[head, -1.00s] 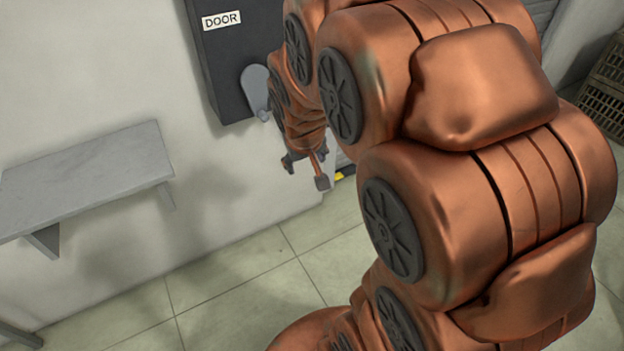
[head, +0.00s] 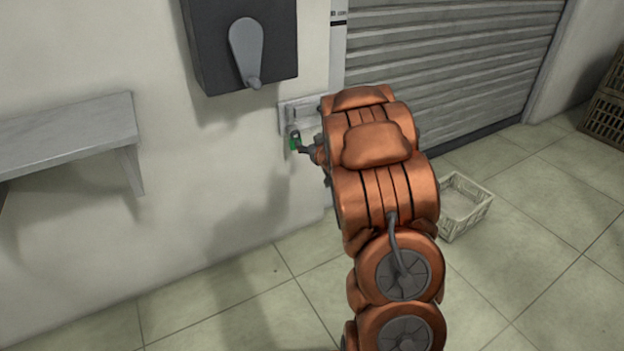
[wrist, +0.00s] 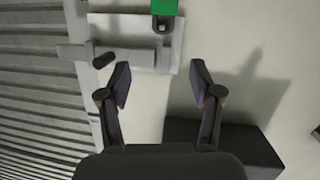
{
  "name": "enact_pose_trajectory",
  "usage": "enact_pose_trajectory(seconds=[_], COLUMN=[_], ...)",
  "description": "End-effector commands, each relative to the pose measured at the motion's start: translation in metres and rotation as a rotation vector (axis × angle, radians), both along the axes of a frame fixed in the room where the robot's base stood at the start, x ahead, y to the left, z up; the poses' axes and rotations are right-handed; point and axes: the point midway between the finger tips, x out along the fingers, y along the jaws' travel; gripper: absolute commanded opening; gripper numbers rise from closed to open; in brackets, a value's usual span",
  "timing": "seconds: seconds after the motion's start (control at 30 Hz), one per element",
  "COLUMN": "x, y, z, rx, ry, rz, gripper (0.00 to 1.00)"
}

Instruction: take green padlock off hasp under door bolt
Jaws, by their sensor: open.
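The green padlock (head: 295,142) hangs low on the pale wall plate (head: 289,113) beside the shutter. In the wrist view the padlock (wrist: 164,7) is cut by the top edge, with a dark loop at the hasp (wrist: 164,26). The door bolt (wrist: 132,57) is a grey bar with a dark knob (wrist: 104,61), lying across the plate. My gripper (wrist: 159,79) is open and empty, its fingers apart and short of the padlock in the picture. In the head view my gripper (head: 309,150) is just right of the padlock, partly hidden by my arm.
A dark box with a grey lever (head: 246,48) is on the wall up left of the plate. A wall shelf (head: 65,130) is at left. The shutter (head: 450,60) is at right. A pale basket (head: 464,207) and a brown crate (head: 607,105) stand on the floor.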

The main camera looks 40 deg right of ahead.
Motion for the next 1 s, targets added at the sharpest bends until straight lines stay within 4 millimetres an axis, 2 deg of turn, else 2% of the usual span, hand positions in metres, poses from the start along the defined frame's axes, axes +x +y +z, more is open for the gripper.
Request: enact_pose_trajectory(seconds=[0.03, 0.17, 0.3, 0.4, 0.67, 1.0], x=[0.002, 0.008, 0.01, 0.01, 0.015, 0.043], y=[-0.005, -0.011, -0.013, -0.014, -0.014, -0.015], z=[-0.033, -0.062, -0.077, -0.083, -0.081, -0.081], rx=[0.01, 0.033, 0.049, 0.059, 0.062, 0.061], ry=[-0.035, -0.134, -0.216, -0.244, -0.264, -0.264], rz=[0.017, 0.063, 0.1, 0.115, 0.124, 0.124], gripper=[0.65, 0.65, 0.65, 0.65, 0.65, 0.65])
